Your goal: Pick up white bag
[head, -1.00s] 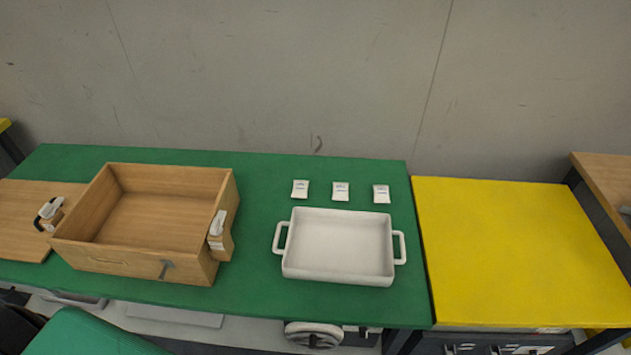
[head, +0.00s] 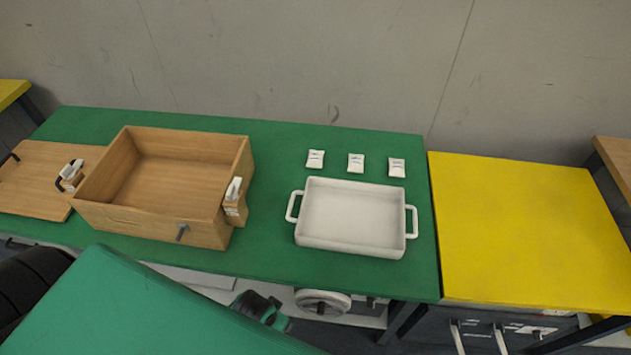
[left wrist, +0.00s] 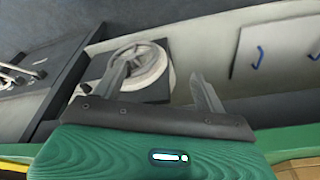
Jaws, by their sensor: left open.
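Three small white bags with blue print lie in a row on the green table behind a white dish: the left bag (head: 315,159), the middle bag (head: 356,163) and the right bag (head: 397,168). None shows in the left wrist view. My left gripper (left wrist: 163,72) is open and empty in the left wrist view, with its two dark fingers spread. It points toward a wheel-shaped part (left wrist: 143,65) below the table, away from the bags. My green left arm fills the lower left of the head view. My right gripper is not in view.
The white two-handled dish (head: 350,240) stands in front of the bags. A yellow table (head: 530,230) adjoins at right. The green table (head: 275,245) is bare between box and dish.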

